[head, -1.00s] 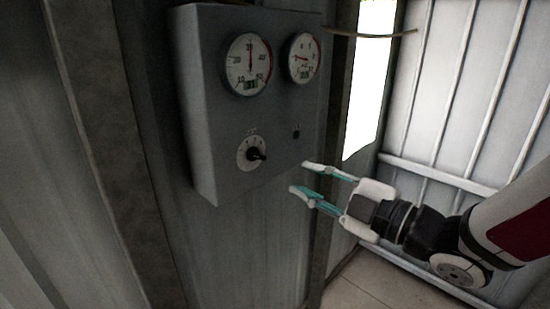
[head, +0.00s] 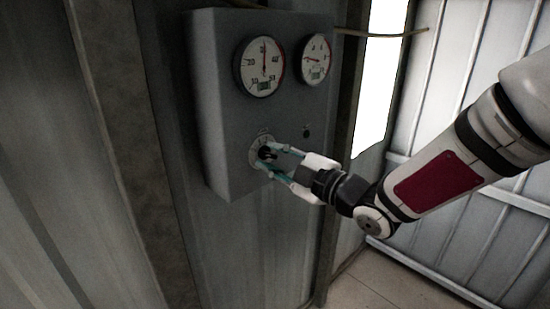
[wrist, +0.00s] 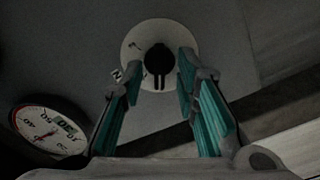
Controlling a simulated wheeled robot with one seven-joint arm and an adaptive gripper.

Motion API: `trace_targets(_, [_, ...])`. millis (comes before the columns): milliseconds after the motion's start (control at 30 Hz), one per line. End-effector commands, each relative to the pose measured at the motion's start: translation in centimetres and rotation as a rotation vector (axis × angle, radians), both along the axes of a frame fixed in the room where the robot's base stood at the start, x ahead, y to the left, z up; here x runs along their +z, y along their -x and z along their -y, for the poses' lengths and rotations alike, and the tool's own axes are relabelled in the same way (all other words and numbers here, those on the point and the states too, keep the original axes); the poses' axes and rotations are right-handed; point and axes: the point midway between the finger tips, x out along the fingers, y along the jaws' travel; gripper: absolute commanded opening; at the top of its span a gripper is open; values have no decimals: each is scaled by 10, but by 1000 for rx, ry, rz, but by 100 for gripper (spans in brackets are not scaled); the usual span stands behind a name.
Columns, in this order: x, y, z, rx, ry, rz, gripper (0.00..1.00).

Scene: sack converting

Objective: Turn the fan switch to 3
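The fan switch is a black knob (wrist: 158,62) on a round white dial (wrist: 137,47), low on the front of a grey control box (head: 222,120). The dial also shows in the head view (head: 255,150), partly covered by my fingers. My gripper (head: 268,157) is in front of the dial. In the wrist view my gripper (wrist: 158,78) is open, with one teal-lined finger on each side of the knob and a gap visible on both sides. Other dial marks are too small or hidden to read.
Two round gauges, a left one (head: 260,66) and a right one (head: 315,58), sit above the dial. A small dark button or hole (head: 306,132) is right of the dial. A metal wall with ribs (head: 470,90) stands to the right.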

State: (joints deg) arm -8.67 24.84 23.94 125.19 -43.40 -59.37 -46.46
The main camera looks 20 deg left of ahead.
Motion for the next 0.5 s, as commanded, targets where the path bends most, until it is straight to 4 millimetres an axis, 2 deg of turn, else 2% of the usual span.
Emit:
trace_targets(100, [0,0,0,0,0,0,28])
trace_targets(233, [0,0,0,0,0,0,0])
trace_targets(500, [0,0,0,0,-1,-3,0])
